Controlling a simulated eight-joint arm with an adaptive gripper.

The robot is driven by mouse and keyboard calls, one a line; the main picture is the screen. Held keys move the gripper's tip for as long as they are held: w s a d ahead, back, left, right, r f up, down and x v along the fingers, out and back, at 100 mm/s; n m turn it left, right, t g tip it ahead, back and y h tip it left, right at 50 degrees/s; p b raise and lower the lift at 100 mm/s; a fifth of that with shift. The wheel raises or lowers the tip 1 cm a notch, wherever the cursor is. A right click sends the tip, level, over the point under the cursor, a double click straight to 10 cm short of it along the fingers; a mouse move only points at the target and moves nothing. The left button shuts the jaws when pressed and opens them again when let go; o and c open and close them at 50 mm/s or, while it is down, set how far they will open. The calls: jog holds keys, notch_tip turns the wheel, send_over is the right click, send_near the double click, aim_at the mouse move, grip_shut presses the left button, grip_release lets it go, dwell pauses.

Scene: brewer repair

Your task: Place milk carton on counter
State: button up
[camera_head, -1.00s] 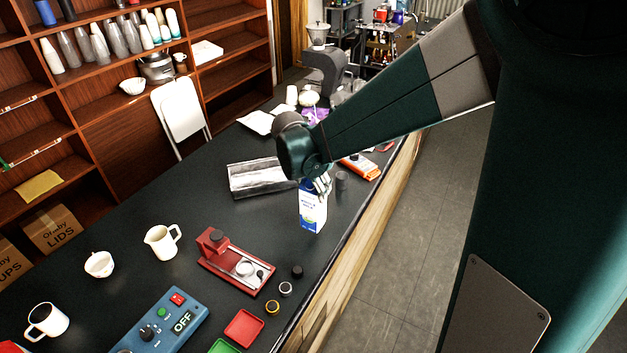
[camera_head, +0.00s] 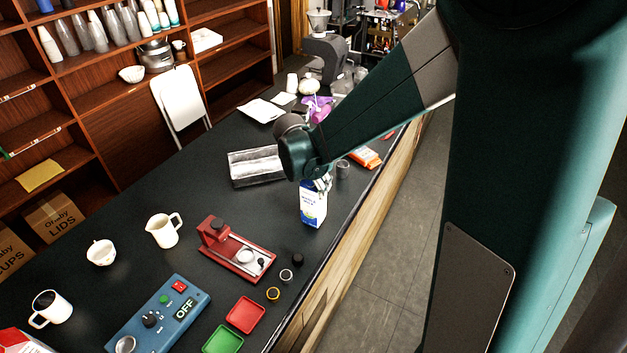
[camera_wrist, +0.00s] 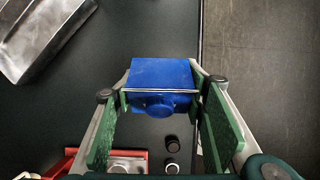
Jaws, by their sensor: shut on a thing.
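The milk carton (camera_head: 313,207) is white and blue and upright at the right part of the dark counter (camera_head: 215,205). My gripper (camera_head: 318,182) is at its top from above. In the wrist view the blue top of the carton (camera_wrist: 160,76) lies between the green finger pads of my gripper (camera_wrist: 165,110), which is shut on it. The carton's base is at or very near the counter surface; I cannot tell whether it touches. The gripper hides part of the carton's top in the head view.
A metal tray (camera_head: 257,167) is behind and left of the carton. A red device (camera_head: 235,250) stands in front-left, with small rings (camera_head: 286,275) beside it. A dark cylinder (camera_head: 343,168) and an orange packet (camera_head: 366,158) are behind right. The counter's wooden edge (camera_head: 345,250) is close on the right.

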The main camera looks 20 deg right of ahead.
jog(key=shift+f, duration=0.5)
jog(key=o, duration=1.7)
jog(key=shift+r, duration=0.25)
jog(key=shift+v, duration=5.95)
jog(key=shift+s, duration=0.1)
